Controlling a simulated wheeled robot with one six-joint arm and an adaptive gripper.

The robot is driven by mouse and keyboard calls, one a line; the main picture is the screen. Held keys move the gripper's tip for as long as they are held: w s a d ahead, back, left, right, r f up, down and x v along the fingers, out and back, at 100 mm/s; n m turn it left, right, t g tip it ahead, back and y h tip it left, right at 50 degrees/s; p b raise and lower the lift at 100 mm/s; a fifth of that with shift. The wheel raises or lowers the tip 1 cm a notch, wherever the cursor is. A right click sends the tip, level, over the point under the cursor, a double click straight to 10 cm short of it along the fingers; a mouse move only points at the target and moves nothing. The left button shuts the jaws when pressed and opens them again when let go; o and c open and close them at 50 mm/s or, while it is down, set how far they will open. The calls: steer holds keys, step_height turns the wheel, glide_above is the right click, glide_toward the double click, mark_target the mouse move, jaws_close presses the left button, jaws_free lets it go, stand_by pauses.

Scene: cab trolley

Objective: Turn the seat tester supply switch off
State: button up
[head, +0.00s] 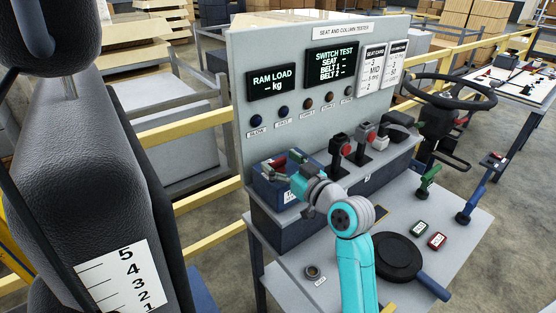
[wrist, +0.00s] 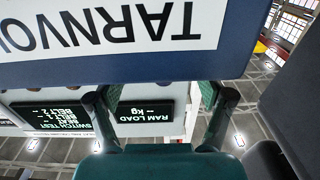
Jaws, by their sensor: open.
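The seat and column tester is a grey upright panel (head: 420,43) over a bench. A row of small round knobs or lamps (head: 308,104) runs under its displays.
The wrist view shows a blue surface (wrist: 150,68) with an upside-down white label close to the fingers. A steering wheel (head: 450,92) and green and blue levers (head: 428,181) stand right. A black round pad (head: 398,256) lies on the bench. A black seat (head: 95,150) fills the left.

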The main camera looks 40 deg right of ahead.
steer(key=s, duration=1)
steer(key=shift+s, duration=0.25)
steer(key=shift+f, duration=0.1)
